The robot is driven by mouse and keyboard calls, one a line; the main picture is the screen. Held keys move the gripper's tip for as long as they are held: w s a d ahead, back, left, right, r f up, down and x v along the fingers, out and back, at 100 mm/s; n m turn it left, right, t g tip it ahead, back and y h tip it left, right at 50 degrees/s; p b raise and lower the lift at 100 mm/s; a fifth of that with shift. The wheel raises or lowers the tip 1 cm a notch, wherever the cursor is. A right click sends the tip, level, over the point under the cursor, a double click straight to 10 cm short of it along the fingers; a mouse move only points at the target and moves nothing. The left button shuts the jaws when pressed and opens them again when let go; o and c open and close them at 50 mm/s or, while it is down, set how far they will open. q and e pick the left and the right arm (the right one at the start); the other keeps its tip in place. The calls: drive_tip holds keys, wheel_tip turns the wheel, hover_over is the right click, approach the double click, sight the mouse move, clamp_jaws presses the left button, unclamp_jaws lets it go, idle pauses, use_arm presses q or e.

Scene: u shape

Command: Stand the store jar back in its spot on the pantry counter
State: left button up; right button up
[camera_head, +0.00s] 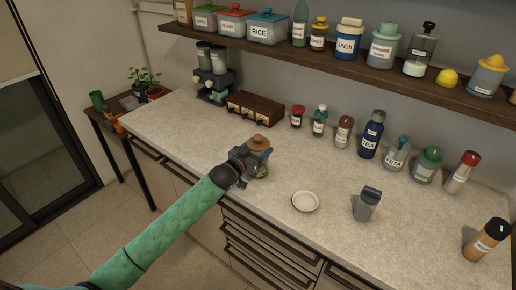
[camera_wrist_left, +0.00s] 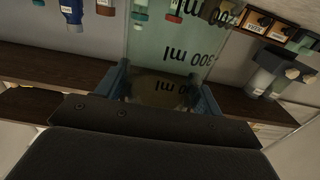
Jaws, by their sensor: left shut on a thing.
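The store jar (camera_head: 262,171) is clear, with a brown lid (camera_head: 259,142). In the head view it is upright at the counter's front edge; whether its base touches the counter cannot be told. My left gripper (camera_head: 249,163) is shut on it from the left, partly covering its body. In the left wrist view the jar's clear wall (camera_wrist_left: 165,42), with "300 ml" print, lies between my fingers (camera_wrist_left: 165,90). The pantry counter (camera_head: 190,130) runs across the head view. My right gripper is out of view.
A white dish (camera_head: 305,201) and a grey container (camera_head: 367,204) stand right of the jar. Several jars, including a blue tea canister (camera_head: 371,136), line the back. A drawer box (camera_head: 256,109) stands behind. A loaded shelf (camera_head: 340,63) overhangs the back. The counter's left middle is clear.

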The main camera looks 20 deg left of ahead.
use_arm(q)
drive_tip(key=o, duration=1.6)
drive_tip(key=shift+f, duration=0.1)
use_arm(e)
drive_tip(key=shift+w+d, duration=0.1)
use_arm(q)
drive_tip(key=shift+r, duration=0.25)
drive_tip(key=shift+s+a+f, duration=0.15)
drive_tip(key=shift+s+f, duration=0.1)
drive_tip(key=shift+s, duration=0.05)
drive_tip(key=b+v, duration=0.4)
drive_tip(key=v, duration=0.7)
drive_tip(key=shift+s+r, duration=0.2)
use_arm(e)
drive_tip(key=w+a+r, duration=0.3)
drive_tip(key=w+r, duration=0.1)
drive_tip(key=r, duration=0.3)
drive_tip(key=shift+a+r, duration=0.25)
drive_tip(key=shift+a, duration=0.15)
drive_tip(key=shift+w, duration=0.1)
